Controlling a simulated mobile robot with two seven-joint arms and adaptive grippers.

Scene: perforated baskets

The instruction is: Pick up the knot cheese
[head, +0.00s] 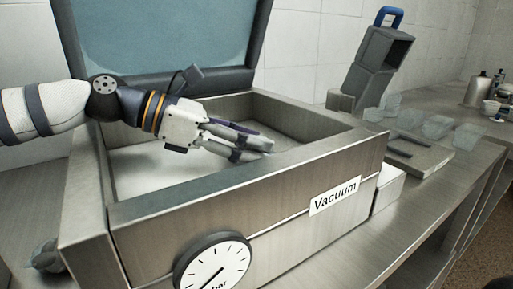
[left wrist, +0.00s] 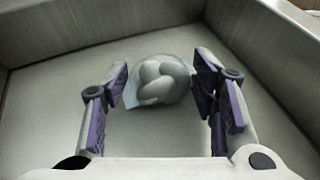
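The knot cheese (left wrist: 160,82) is a pale, rounded, knotted lump in what looks like a clear wrapping, lying on the floor of the metal vacuum chamber. It shows in the left wrist view, ahead of and between the fingers. My left gripper (left wrist: 160,95) is open, with its purple-padded fingers spread on either side of the cheese. In the head view my left gripper (head: 258,147) reaches down into the chamber, and the cheese is hidden there. My right gripper is not in view.
The vacuum machine (head: 150,215) has high metal walls around the chamber and a raised lid (head: 165,35). A gauge (head: 213,264) is on its front.

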